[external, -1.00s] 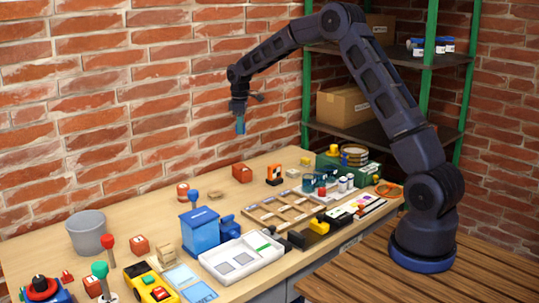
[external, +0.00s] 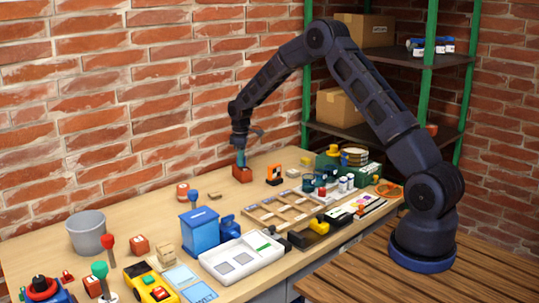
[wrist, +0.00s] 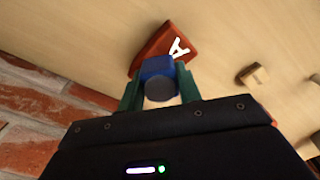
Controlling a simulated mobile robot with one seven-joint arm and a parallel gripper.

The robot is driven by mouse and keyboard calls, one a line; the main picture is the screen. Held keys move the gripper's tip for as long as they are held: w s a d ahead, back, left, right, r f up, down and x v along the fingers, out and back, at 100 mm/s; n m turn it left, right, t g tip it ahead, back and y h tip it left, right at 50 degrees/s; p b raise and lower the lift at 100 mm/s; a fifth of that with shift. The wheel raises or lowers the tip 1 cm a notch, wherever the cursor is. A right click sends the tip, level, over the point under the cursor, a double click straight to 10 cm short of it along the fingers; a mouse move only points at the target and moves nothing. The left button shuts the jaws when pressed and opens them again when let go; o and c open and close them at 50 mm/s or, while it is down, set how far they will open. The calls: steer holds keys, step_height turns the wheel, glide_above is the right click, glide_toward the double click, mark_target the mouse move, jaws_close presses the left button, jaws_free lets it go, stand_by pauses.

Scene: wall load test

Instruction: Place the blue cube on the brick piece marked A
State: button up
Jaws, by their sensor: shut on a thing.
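The blue cube (wrist: 158,68) is between the green fingers of my gripper (wrist: 160,88) in the wrist view, and the gripper is shut on it. The brick piece marked A (wrist: 166,42) is red-brown with a white letter A, and the cube partly covers it in the wrist view. In the external view, the brick piece (external: 242,174) stands on the table near the brick wall. My gripper (external: 240,158) points down right above it, with the cube at or just over its top. I cannot tell whether cube and brick touch.
An orange and black item (external: 274,174) stands just right of the brick piece. A red-brown piece (external: 183,190) and a wooden block (external: 214,196) lie to the left. The brick wall (external: 120,120) is close behind. A wooden frame tray (external: 285,208) lies in front.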

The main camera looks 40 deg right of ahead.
steer(key=shift+f, duration=0.2)
steer(key=shift+f, duration=0.15)
steer(key=o, duration=1)
step_height(320, 180, up, 12)
steer(key=r, duration=0.1)
steer(key=s+r+m+t, duration=0.1)
steer(key=s+r+m, duration=0.1)
steer(key=s+r, duration=1)
steer(key=s+r+m+t, duration=0.1)
steer(key=s+r+m, duration=0.1)
steer(key=s+r, duration=1.05)
steer(key=s+f+m+t, duration=0.1)
steer(key=s, duration=1)
steer(key=s+d+f+m, duration=0.1)
steer(key=s+m, duration=0.1)
steer(key=s, duration=0.8)
steer(key=s+d+f+m+t, duration=0.1)
steer(key=s+f+m, duration=0.1)
steer(key=s, duration=0.9)
steer(key=shift+s+t, duration=0.3)
